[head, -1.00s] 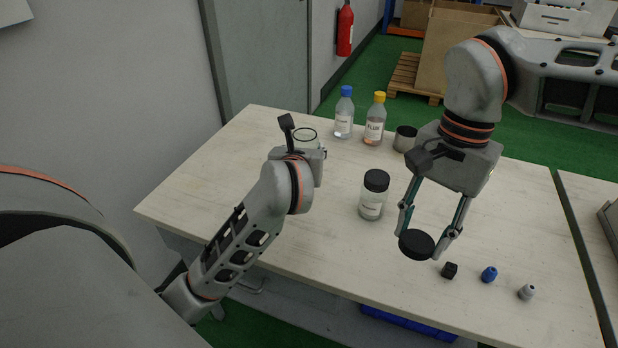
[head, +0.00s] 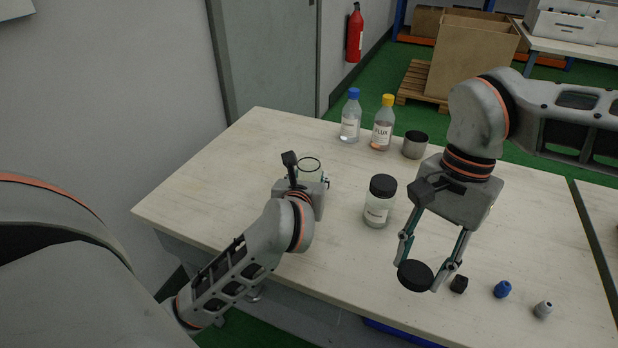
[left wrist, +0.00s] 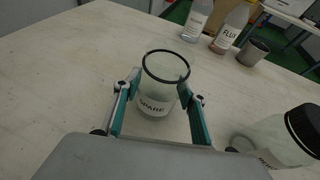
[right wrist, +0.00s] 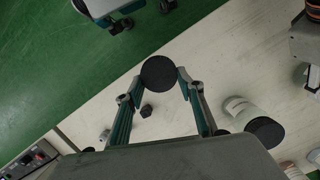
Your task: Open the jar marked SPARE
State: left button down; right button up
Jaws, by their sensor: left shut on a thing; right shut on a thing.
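The jar marked SPARE (left wrist: 158,95) stands upright on the table with its mouth uncovered, its label facing the camera in the left wrist view. My left gripper (left wrist: 157,92) is shut on it, one finger on each side. In the head view the jar's rim (head: 309,165) shows just beyond the left gripper (head: 306,178). A round black lid (head: 415,276) is in my right gripper (head: 421,272), held off the jar toward the table's front edge. The lid (right wrist: 159,74) also sits between the fingertips in the right wrist view.
A second jar with a black lid (head: 378,203) stands between my grippers. A blue-capped bottle (head: 350,118), a yellow-capped FLUX bottle (head: 382,126) and a metal cup (head: 415,146) stand behind. Black (head: 459,284), blue (head: 502,289) and grey (head: 543,309) small parts lie at front right. The table's left is clear.

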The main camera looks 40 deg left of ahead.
pick_arm(q)
jog(key=shift+f, duration=0.2)
jog(key=c, duration=1.2)
grip_release()
jog(key=shift+r, duration=0.1)
